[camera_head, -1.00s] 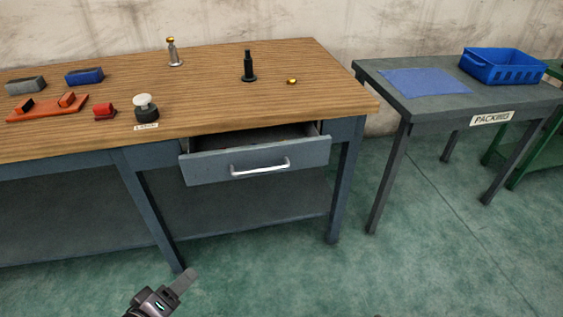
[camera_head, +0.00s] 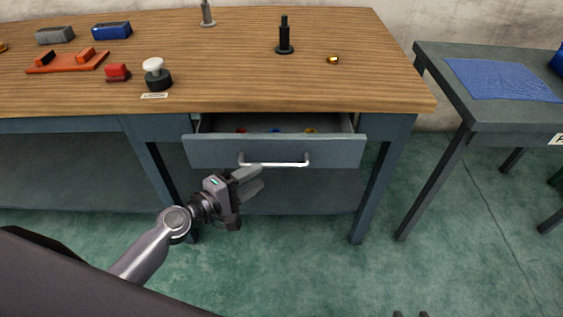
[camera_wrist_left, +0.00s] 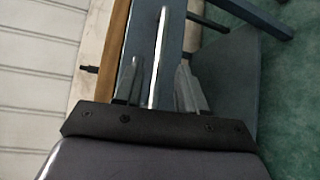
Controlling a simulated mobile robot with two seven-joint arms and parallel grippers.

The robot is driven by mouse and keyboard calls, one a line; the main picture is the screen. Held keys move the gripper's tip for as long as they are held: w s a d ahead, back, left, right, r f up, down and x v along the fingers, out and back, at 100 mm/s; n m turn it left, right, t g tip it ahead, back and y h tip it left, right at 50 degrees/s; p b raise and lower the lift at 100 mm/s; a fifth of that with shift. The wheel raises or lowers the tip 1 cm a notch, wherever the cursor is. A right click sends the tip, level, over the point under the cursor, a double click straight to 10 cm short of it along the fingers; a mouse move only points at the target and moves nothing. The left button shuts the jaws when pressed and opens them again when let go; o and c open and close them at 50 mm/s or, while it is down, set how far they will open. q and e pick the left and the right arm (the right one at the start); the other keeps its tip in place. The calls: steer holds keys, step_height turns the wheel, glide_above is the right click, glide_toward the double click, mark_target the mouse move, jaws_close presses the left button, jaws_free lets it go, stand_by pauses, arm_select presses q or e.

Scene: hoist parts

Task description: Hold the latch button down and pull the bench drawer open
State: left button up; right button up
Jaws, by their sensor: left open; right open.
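The bench drawer (camera_head: 212,150) is partly open below the bench top, with its inside showing. Its pale bar handle (camera_head: 275,164) runs across the front.
Small red, blue and yellow things (camera_head: 276,130) lie in the drawer. On the bench (camera_head: 220,75) are a red block (camera_head: 117,72), an orange fixture (camera_head: 68,62), a black post (camera_head: 285,36) and a brass piece (camera_head: 333,60). A grey table (camera_head: 500,115) stands at right.

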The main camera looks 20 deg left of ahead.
mark_target(274, 166)
arm_select(q)
steer(key=shift+x, duration=3.3)
jaws_close()
